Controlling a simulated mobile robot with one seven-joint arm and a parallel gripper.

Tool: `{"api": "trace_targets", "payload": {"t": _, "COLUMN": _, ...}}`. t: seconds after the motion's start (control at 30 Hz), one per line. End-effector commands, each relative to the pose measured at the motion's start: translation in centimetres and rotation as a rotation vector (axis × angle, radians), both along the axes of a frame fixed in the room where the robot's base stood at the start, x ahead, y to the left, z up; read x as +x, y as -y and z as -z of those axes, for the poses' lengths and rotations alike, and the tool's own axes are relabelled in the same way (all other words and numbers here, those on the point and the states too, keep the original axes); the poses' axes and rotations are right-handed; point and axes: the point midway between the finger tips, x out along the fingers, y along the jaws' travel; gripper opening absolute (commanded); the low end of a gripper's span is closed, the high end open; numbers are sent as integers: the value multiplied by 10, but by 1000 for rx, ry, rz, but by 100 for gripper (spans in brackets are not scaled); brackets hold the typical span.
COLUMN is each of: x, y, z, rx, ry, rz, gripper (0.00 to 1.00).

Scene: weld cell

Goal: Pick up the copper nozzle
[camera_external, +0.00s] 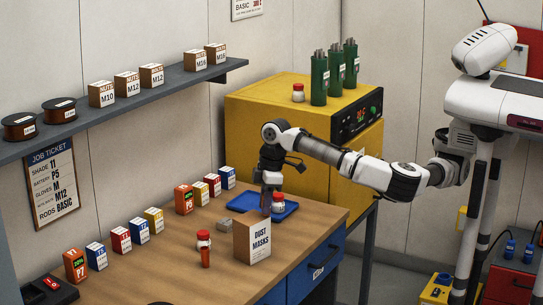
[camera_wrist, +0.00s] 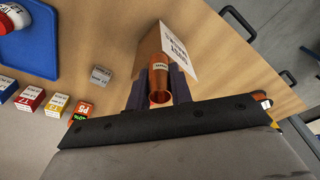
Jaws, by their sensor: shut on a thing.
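The copper nozzle (camera_wrist: 160,93) is an orange-brown metal tube with an open end. In the wrist view it sits between the two dark fingers of my gripper (camera_wrist: 160,80), which is shut on it. In the external view my gripper (camera_external: 267,203) points down just behind the dust masks box (camera_external: 252,239), also seen in the wrist view (camera_wrist: 154,50) beyond the nozzle.
A blue tray (camera_external: 245,200) with a red-lidded jar (camera_external: 278,202) lies behind my gripper. Several small cartons line the wall side.

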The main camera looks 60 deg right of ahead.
Motion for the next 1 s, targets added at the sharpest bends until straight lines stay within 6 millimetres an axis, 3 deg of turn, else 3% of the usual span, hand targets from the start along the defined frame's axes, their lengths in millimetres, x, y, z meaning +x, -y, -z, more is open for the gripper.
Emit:
{"api": "trace_targets", "payload": {"t": 0.17, "x": 0, "y": 0, "z": -23, "rx": -1, "ry": 1, "rz": 0, "gripper": 0}}
{"api": "trace_targets", "payload": {"t": 0.4, "x": 1, "y": 0, "z": -71, "rx": -2, "ry": 3, "rz": -1, "gripper": 0}}
{"api": "trace_targets", "payload": {"t": 0.73, "x": 1, "y": 0, "z": -188, "rx": 5, "ry": 1, "rz": -3, "gripper": 0}}
{"api": "trace_targets", "payload": {"t": 1.0, "x": 0, "y": 0, "z": -248, "rx": 3, "ry": 0, "rz": -2, "gripper": 0}}
